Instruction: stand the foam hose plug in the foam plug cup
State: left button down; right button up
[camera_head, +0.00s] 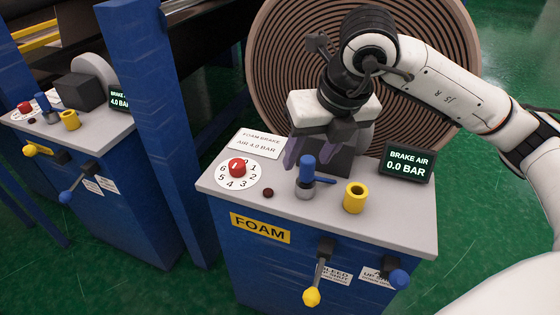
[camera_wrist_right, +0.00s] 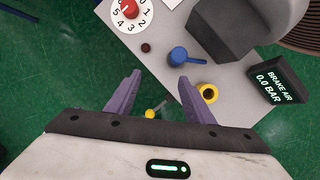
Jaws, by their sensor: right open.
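The blue upright piece with a side arm (camera_head: 307,172), which I take for the foam hose plug, stands in a grey metal socket on the FOAM cabinet's top. It also shows in the right wrist view (camera_wrist_right: 179,56). The yellow cup (camera_head: 355,197), which I take for the foam plug cup, stands to its right with an empty dark hole; the right wrist view shows it too (camera_wrist_right: 208,93). My right gripper (camera_head: 308,158) is open and empty, its purple fingers above and behind the blue piece. In the right wrist view both fingers (camera_wrist_right: 162,84) are spread apart. My left gripper is out of view.
The cabinet top (camera_head: 400,222) also carries a red dial knob (camera_head: 238,168), a small dark red button (camera_head: 268,193), a label plate (camera_head: 257,143) and a display reading 0.0 BAR (camera_head: 407,164). A large roll (camera_head: 275,70) stands behind. A similar cabinet (camera_head: 95,135) is at left.

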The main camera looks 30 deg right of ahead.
aim_at(308, 159)
jog(key=shift+m+t+h, duration=0.3)
jog(key=shift+m+h, duration=0.1)
jog(key=shift+h, duration=0.4)
jog(key=w+d, duration=0.1)
jog(key=w+d+f, duration=0.1)
jog(key=d, duration=0.1)
jog(key=shift+w+d+f, duration=0.3)
jog(key=shift+w+f, duration=0.05)
jog(key=shift+w, duration=0.05)
jog(key=shift+a+p+x, duration=0.2)
jog(key=shift+x, duration=1.35)
jog(key=shift+a+p+x, duration=0.15)
jog(key=shift+x, duration=1.35)
jog(key=shift+w, duration=0.1)
grip_shut()
